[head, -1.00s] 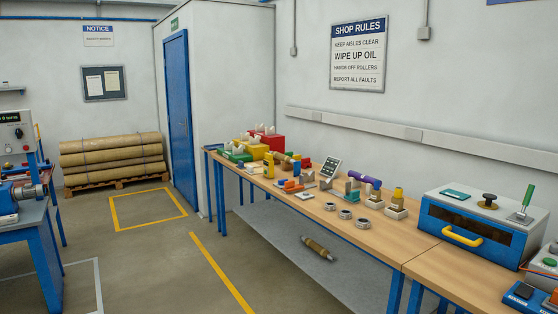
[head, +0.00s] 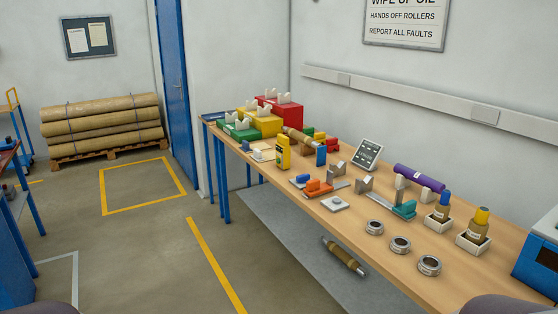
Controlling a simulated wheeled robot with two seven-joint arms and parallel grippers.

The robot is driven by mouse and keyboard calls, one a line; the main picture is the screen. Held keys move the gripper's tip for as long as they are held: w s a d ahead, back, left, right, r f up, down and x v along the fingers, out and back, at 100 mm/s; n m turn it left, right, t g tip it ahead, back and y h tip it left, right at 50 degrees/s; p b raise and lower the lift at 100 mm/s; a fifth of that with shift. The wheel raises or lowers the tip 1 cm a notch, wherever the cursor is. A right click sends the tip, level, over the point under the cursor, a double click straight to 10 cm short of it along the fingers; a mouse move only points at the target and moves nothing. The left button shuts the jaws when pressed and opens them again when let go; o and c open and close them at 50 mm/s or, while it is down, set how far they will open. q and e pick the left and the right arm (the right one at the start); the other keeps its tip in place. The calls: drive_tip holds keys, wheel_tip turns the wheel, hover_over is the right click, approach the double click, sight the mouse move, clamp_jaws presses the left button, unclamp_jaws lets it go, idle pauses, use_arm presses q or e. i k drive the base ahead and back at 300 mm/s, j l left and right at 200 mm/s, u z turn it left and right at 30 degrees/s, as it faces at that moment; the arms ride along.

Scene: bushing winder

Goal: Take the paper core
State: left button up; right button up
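Two brown rolls could be the paper core, and I cannot tell which it is. One brown tube (head: 296,138) lies on the workbench beside the coloured bins, partly hidden by the things around it. A brown roll with metal ends (head: 344,256) lies on the grey lower shelf under the bench. Neither of my grippers is in view; only dark rounded parts of mine show at the bottom corners.
The wooden bench (head: 345,232) holds green, yellow and red bins (head: 281,108), several metal rings (head: 400,244), small bottles in white holders (head: 478,227) and a tilted display (head: 367,154). Large brown rolls (head: 100,122) lie on a pallet.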

sight(301, 137)
drive_tip(key=i+z, duration=0.1)
drive_tip(key=i, duration=0.85)
drive_tip(key=i+j+z, duration=0.1)
drive_tip(key=i, duration=0.85)
drive_tip(key=j, duration=0.1)
